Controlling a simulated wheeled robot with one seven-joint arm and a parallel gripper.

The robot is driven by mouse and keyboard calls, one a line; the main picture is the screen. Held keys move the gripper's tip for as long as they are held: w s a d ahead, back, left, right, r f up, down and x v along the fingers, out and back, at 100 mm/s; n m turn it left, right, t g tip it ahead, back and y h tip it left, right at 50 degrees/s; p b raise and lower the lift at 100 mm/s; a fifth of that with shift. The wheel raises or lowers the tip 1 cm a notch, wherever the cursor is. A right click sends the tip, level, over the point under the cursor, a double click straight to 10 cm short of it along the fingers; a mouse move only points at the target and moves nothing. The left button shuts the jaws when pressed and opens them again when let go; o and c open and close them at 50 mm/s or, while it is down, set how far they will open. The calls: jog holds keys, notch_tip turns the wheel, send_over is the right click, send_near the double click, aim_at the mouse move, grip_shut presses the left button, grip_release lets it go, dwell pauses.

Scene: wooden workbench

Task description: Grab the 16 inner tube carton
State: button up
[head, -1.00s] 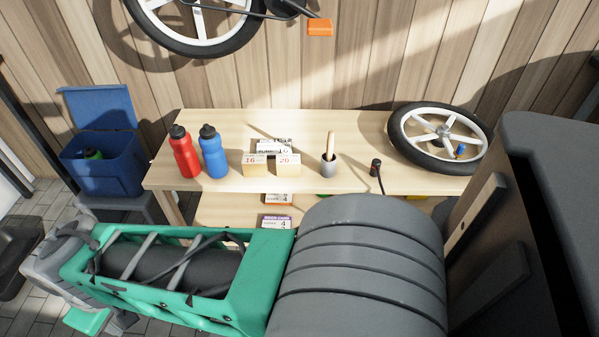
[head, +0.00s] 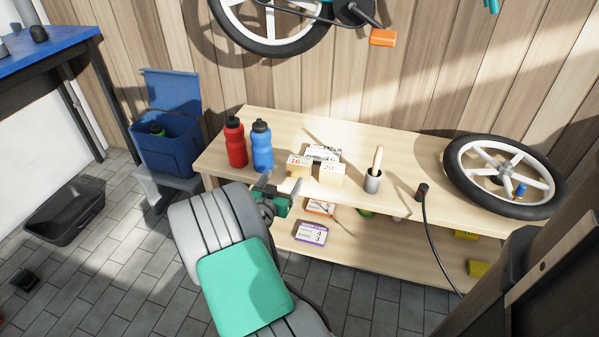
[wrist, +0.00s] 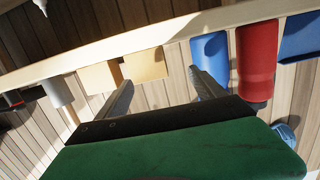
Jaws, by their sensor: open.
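The 16 inner tube carton (head: 299,168) is a small tan box with a red 16 on its front. It stands on the bench top between the blue bottle and the matching 20 carton (head: 331,175). My gripper (head: 281,184) is open and empty, in front of the bench edge and just short of the 16 carton. In the wrist view, which looks upside down, the 16 carton (wrist: 146,65) shows between and beyond my open fingers (wrist: 160,77). The 20 carton (wrist: 100,77) is to its left there.
The blue bottle (head: 262,147) and red bottle (head: 235,143) stand close left of the 16 carton. A white printed box (head: 322,153) lies behind the cartons. The lower shelf (head: 377,256) holds more cartons.

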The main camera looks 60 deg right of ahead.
aim_at(299, 169)
jog(key=shift+t+h, duration=0.3)
jog(key=shift+h, duration=0.5)
jog(key=d, duration=0.2)
jog(key=s+d, duration=0.1)
jog(key=d, duration=0.1)
jog(key=s+d, duration=0.1)
jog(key=d, duration=0.2)
jog(key=shift+f+b, duration=0.3)
jog(key=shift+b, duration=0.05)
jog(key=d, duration=0.2)
jog(key=w+d, duration=0.1)
jog(key=d+b, duration=0.1)
jog(key=d, duration=0.1)
jog(key=shift+w+d, duration=0.3)
jog(key=shift+d, duration=0.05)
jog(key=shift+c, duration=0.5)
jog(key=c, duration=1.2)
